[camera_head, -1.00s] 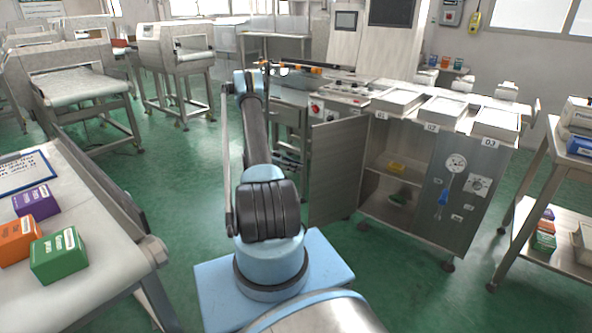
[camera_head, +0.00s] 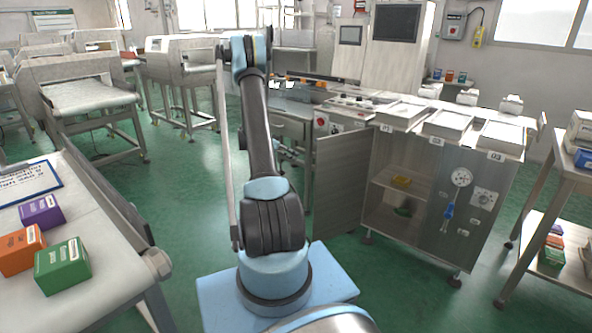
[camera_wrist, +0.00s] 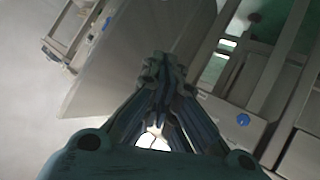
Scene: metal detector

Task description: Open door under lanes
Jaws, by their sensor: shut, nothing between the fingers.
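A metal cabinet (camera_head: 467,225) stands at right in the head view, under lanes marked with 02 and 03 labels and a further label at their left. Its grey door (camera_head: 341,185) stands swung out to the left, with the left compartment (camera_head: 385,215) exposed. A yellow item (camera_head: 401,181) is on the inner shelf and a dark green one below. My gripper (camera_wrist: 163,68) is shut and empty in the wrist view, over a broad grey panel (camera_wrist: 130,60); I cannot tell whether it touches it. In the head view the gripper is not clear behind my arm.
A conveyor table (camera_head: 110,250) with purple, orange and green boxes is at the left. A shelf rack (camera_head: 535,215) stands close to the cabinet's right. Green floor (camera_head: 190,195) is free between the conveyor and my arm.

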